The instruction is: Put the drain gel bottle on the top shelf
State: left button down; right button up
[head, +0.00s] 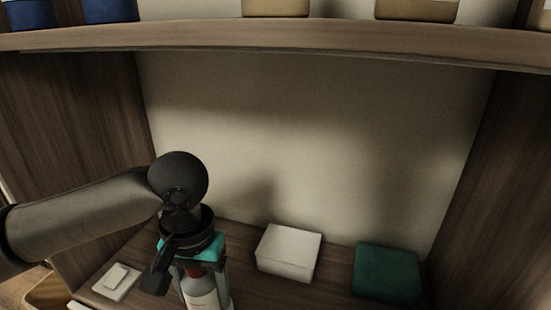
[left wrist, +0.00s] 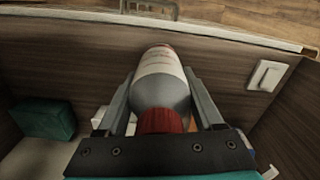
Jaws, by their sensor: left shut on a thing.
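The drain gel bottle, grey and white with a red cap, shows in the head view (head: 203,292) below my left gripper (head: 203,285). It also shows in the left wrist view (left wrist: 160,85), lying between the two fingers of my left gripper (left wrist: 165,100), which is shut on it. In the head view its lower part is cut off by the picture edge. The top shelf (head: 300,44) runs across the top of the head view, above the gripper and bottle. My right gripper is not in view.
Below the shelf, a white box (head: 288,252) and a green box (head: 387,273) stand to the right of the bottle. A white switch plate (head: 116,281) is at lower left. Blue containers (head: 108,10) and tan containers (head: 416,9) stand on the top shelf, with gaps between them.

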pick_arm(q)
jog(key=shift+n, duration=0.6)
jog(key=shift+s+a+f+b, duration=0.1)
jog(key=shift+s+a+b, duration=0.2)
jog(key=shift+a, duration=0.35)
jog(key=shift+s+a+f+b, duration=0.1)
jog(key=shift+s+a+b, duration=0.15)
jog(key=shift+a, duration=0.45)
jog(key=shift+s+a+b, duration=0.25)
jog(key=shift+a+b, duration=0.05)
jog(key=shift+a, duration=0.35)
